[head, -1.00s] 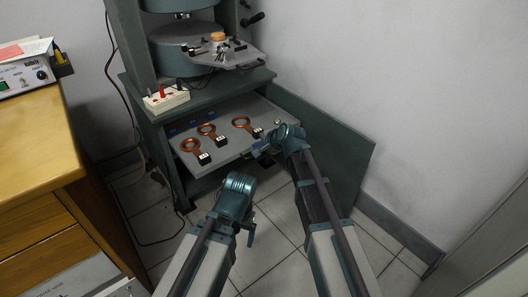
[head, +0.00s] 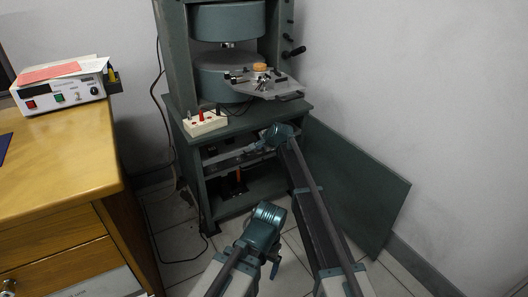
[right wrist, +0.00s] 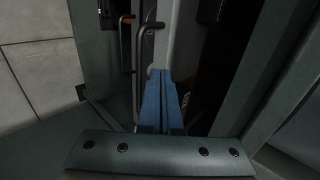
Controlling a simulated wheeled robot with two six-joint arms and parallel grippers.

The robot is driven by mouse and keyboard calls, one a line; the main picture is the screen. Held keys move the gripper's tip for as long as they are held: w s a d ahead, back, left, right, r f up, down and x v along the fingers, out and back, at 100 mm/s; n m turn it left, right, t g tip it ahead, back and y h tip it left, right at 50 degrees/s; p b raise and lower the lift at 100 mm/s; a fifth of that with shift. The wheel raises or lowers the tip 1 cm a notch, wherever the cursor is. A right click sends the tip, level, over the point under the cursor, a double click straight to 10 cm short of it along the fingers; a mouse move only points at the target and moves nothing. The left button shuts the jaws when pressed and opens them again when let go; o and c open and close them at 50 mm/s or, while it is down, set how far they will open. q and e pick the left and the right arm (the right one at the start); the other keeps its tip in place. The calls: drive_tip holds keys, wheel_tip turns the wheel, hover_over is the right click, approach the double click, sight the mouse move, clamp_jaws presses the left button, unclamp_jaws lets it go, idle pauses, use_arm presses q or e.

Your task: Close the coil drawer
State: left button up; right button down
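The coil drawer (head: 230,158) is now a narrow grey front strip under the top of the green magnet stand; its tray and copper coils are hidden inside. My right gripper (right wrist: 163,100) has its blue fingers side by side and shut, with their tips at the grey drawer front (right wrist: 162,42) in the right wrist view. I see nothing between the fingers. In the head view my right wrist is at the right end of the drawer front and hides that end. My left arm's wrist (head: 263,225) hangs low in front of the stand; its fingers are not clear.
The magnet (head: 228,72) stands above, with a grey plate (head: 270,86) jutting forward. A white terminal box (head: 205,123) sits on the stand top's left front. A wooden desk (head: 60,160) is at left, a green panel (head: 355,185) at right. Tiled floor lies in front.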

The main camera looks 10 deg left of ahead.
drive_tip(key=shift+w+a, duration=0.35)
drive_tip(key=shift+w, duration=0.15)
drive_tip(key=shift+s+r, duration=0.1)
